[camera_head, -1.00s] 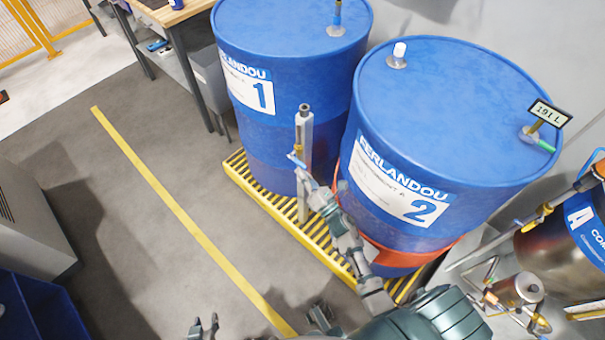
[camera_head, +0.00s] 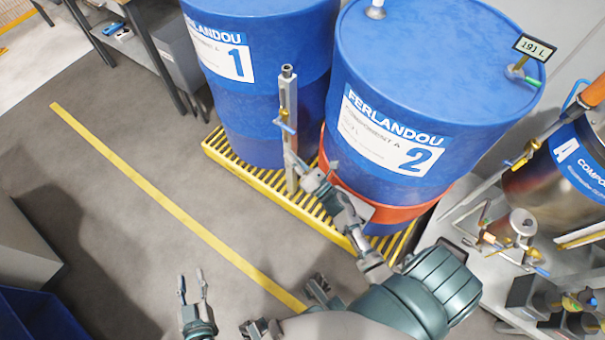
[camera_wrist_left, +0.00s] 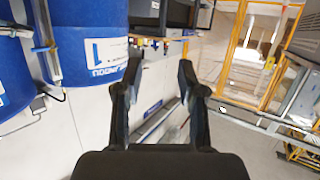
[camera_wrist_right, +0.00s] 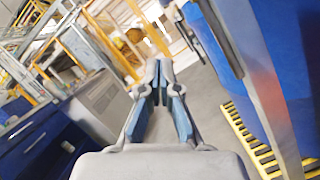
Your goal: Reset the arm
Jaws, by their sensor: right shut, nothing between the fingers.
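My left gripper (camera_head: 191,282) is low in the head view, open and empty above the floor. Its two dark fingers (camera_wrist_left: 158,75) stand well apart in the left wrist view. My right arm reaches from the lower right toward the upright metal pole (camera_head: 289,105) in front of the drums. My right gripper (camera_head: 291,156) is near that pole's lower half; in the head view the two overlap, so contact cannot be told. In the right wrist view its fingers (camera_wrist_right: 158,75) are closed together with nothing between them.
Blue drum 1 (camera_head: 260,105) and blue drum 2 (camera_head: 440,70) stand behind the arm on a yellow grated pallet (camera_head: 222,150). A steel vessel (camera_head: 535,180) with valves is at right. The floor left of the yellow line (camera_head: 150,185) is mostly open.

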